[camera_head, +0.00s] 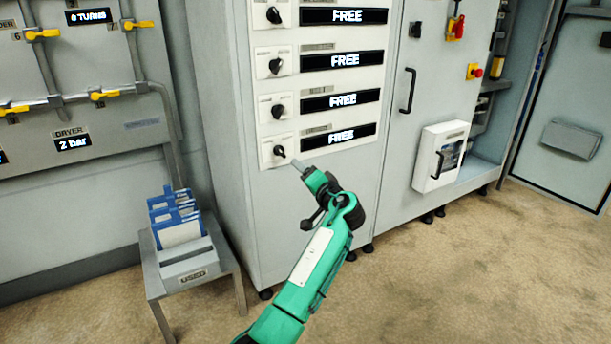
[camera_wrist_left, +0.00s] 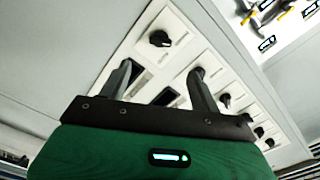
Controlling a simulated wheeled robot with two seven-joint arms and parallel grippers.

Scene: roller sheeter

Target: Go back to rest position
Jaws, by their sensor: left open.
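My left gripper (camera_head: 299,163) is at the end of the green arm, in front of the lowest part of the switch panel. It also shows in the left wrist view (camera_wrist_left: 160,75), with its two fingers apart and nothing between them. The lowest black knob (camera_head: 279,151) is just left of the fingertips in the head view. In the left wrist view one black knob (camera_wrist_left: 159,38) shows clear beyond the fingers, and another is partly hidden behind the right finger. My right gripper is not in view.
The grey cabinet (camera_head: 225,150) carries several knobs beside displays reading FREE. A low stand (camera_head: 185,267) labelled USED holds blue-framed items (camera_head: 175,215) at the left. A white box (camera_head: 440,157) juts from the cabinet at the right. Brown floor (camera_head: 450,270) is clear at the lower right.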

